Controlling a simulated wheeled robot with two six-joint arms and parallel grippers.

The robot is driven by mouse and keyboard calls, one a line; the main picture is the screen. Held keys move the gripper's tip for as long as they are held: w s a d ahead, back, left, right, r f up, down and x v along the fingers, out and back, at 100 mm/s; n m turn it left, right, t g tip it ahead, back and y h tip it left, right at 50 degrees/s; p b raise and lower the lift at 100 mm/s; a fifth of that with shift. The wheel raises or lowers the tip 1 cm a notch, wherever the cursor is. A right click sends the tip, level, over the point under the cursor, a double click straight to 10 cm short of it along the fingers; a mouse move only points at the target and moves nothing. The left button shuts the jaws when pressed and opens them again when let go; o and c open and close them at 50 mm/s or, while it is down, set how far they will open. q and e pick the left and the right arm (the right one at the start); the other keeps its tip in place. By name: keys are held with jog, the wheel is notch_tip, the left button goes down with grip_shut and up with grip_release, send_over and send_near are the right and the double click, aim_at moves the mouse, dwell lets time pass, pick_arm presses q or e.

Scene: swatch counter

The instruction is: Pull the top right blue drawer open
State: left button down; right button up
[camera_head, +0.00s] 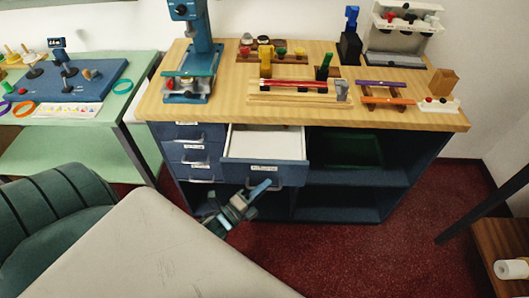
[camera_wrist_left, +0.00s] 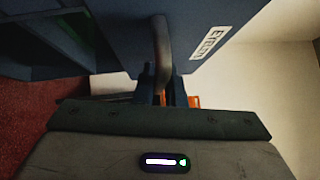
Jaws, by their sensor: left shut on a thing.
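The top right blue drawer (camera_head: 293,174) of the counter stands pulled out, and its pale inside (camera_head: 265,143) shows from above. Its front carries a white label and a grey bar handle. In the left wrist view, the drawer front (camera_wrist_left: 185,30) fills the upper middle, with the handle (camera_wrist_left: 162,45) running down between my fingers. My left gripper (camera_head: 256,190) is in front of the drawer front and shut on this handle. In the left wrist view, the fingertips (camera_wrist_left: 166,95) are partly hidden behind the gripper's dark body. My right gripper is out of view.
Several closed blue drawers (camera_head: 188,152) are stacked to the left. Open shelves with a dark green bin (camera_head: 350,150) are to the right. The wooden counter top (camera_head: 225,100) holds a blue press (camera_head: 188,87) and racks. A green chair (camera_head: 60,215) stands at lower left.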

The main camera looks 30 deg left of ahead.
pick_arm(q)
jog(key=s+d, duration=0.4)
jog(key=s, duration=0.3)
jog(key=shift+s+d+p, duration=0.3)
jog(key=shift+s+d, duration=0.05)
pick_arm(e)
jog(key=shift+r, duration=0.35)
pick_arm(q)
jog(key=c, duration=1.5)
grip_release()
